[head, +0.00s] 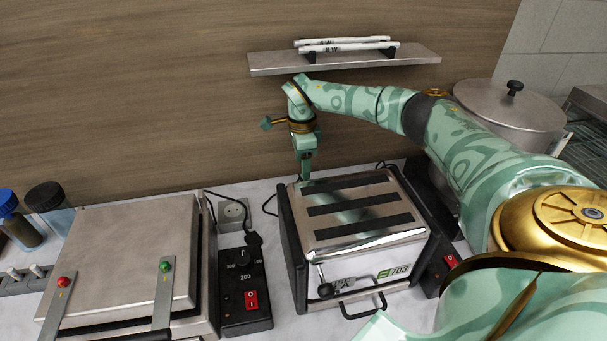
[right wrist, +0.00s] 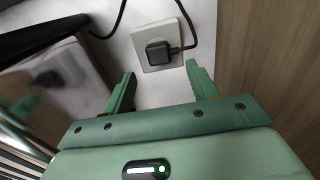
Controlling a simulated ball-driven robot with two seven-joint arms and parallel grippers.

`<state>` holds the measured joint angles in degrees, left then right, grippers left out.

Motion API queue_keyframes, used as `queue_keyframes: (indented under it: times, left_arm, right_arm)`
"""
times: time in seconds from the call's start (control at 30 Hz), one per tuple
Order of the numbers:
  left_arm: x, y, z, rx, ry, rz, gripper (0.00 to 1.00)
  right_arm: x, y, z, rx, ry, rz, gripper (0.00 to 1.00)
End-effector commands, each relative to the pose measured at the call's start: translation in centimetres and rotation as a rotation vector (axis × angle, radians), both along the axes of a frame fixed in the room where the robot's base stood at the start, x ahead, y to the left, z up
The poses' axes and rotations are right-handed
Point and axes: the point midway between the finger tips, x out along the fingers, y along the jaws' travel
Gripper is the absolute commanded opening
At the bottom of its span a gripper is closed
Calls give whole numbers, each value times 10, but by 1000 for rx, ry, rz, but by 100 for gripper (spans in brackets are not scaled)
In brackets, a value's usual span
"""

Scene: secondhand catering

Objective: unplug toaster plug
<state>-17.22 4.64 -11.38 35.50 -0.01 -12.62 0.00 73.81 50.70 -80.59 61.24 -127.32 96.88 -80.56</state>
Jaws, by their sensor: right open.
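The steel toaster (head: 352,215) with black slots stands on the counter in the middle of the head view. My right gripper (head: 305,170) points down behind the toaster's back edge, near the wall. In the right wrist view, a black plug (right wrist: 159,51) sits in a light wall socket (right wrist: 148,27), with its black cable (right wrist: 183,20) curving away. My right gripper (right wrist: 160,70) is open and empty; the plug lies just beyond the gap between its fingertips, apart from them. This plug is hidden in the head view. My left gripper is out of view.
A contact grill (head: 125,255) stands left of the toaster, with a black control box (head: 245,290) between. Another socket (head: 234,213) with a cable is behind that box. A wall shelf (head: 345,60) hangs above; a lidded steel pot (head: 510,115) stands at right.

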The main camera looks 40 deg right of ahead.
Motion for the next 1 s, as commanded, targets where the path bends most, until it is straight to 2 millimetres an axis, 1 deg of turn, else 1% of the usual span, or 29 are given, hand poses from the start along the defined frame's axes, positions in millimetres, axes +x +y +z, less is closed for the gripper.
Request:
queue_keyframes:
  times: [0.03, 0.27, 0.37, 0.47, 0.67, 0.73, 0.9, 1.0]
  left_arm:
    - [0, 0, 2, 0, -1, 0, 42]
    - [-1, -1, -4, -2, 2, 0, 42]
    - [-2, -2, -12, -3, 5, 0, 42]
    - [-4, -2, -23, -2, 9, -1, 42]
    - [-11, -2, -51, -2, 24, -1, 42]
    - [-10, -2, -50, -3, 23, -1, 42]
    - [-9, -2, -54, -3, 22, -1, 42]
    - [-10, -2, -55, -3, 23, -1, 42]
  right_arm:
    - [4, -3, 10, 5, -20, -10, 58]
    - [4, -4, 5, 5, -20, -12, 58]
    - [4, -4, -4, 5, -20, -12, 58]
    - [3, -3, -17, 4, -16, -10, 58]
    - [2, -2, -49, 4, -9, -7, 58]
    - [2, -2, -55, 3, -9, -7, 58]
    - [2, -1, -73, 4, -9, -6, 58]
    - [2, -1, -78, 4, -9, -5, 58]
